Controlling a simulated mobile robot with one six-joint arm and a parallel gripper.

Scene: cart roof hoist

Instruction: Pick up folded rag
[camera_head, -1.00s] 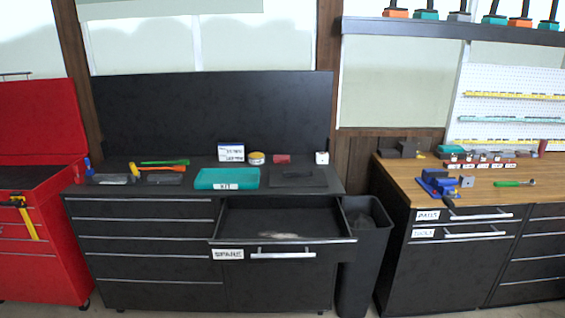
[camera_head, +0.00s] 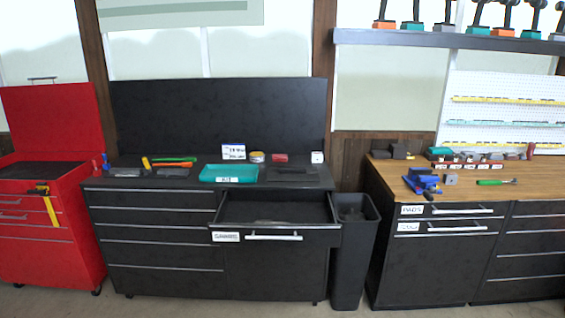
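No cloth is clearly recognisable as a folded rag. A small red item (camera_head: 280,158) lies at the back of the black workbench top, right of a round yellow tin (camera_head: 256,157); it could be a folded cloth, but it is too small to tell. The open drawer (camera_head: 275,209) below has a white label, and its dark floor shows only a faint pale patch. My gripper is not in view.
A teal tray (camera_head: 229,173) and a dark flat tray (camera_head: 292,174) sit on the workbench. A tall dark bin (camera_head: 352,250) stands between it and the wood-topped bench (camera_head: 470,176), which holds a blue vise (camera_head: 422,182). A red cabinet (camera_head: 60,245) is at left. Floor shows in front.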

